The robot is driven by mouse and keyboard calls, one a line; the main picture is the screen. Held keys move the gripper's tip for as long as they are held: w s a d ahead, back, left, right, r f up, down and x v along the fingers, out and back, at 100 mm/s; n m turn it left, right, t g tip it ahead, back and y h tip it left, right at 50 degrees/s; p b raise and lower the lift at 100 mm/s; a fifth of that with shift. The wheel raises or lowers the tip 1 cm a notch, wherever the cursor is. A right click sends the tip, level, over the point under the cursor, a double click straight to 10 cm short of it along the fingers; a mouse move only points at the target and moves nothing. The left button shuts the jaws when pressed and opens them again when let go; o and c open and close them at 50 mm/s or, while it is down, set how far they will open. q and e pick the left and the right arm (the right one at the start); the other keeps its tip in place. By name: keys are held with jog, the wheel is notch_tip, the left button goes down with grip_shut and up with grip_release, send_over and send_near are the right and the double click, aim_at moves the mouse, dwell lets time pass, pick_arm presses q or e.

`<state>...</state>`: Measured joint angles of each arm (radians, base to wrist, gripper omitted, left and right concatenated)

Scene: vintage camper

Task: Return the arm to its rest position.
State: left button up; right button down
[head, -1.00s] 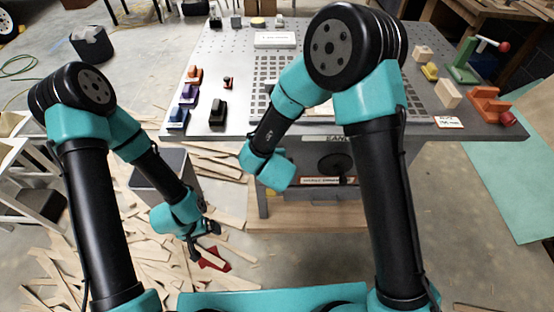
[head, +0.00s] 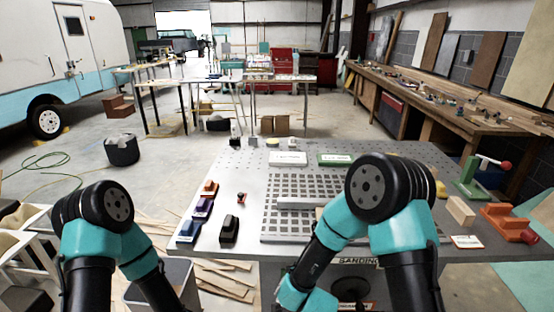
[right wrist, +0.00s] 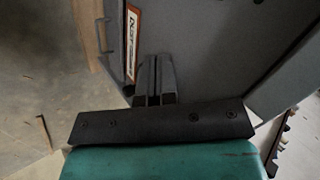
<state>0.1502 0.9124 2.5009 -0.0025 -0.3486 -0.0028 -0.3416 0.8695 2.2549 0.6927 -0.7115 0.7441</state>
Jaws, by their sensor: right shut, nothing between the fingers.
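My right gripper (right wrist: 154,80) shows in the right wrist view, with its two dark fingers together and nothing between them. It points at a dark grey panel (right wrist: 215,45) with a white and orange label (right wrist: 132,45), which looks like the front of the sanding table. In the head view my right forearm hangs down in front of the sanding table (head: 215,248), and its gripper is out of frame. My left arm is folded at the left, its forearm running down past the bottom edge, so its gripper is hidden.
The grey table holds a black sanding block (head: 229,229), several colored blocks at its left edge, a wood block (head: 461,210), an orange clamp (head: 507,222) and a green clamp stand (head: 470,178). A grey bin (head: 172,280) and wood scraps lie at lower left.

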jog(key=s+d+f+n+g+y, duration=0.1)
jog(key=s+d+f+n+g, duration=0.2)
jog(key=s+d+f+n, duration=0.2)
jog(key=s+d+f+n+g+y, duration=0.2)
jog(key=s+d+f+n+g, duration=0.2)
jog(key=s, duration=0.7)
jog(key=d+f+n, duration=0.2)
jog(key=d+n, duration=0.1)
jog(key=d, duration=0.1)
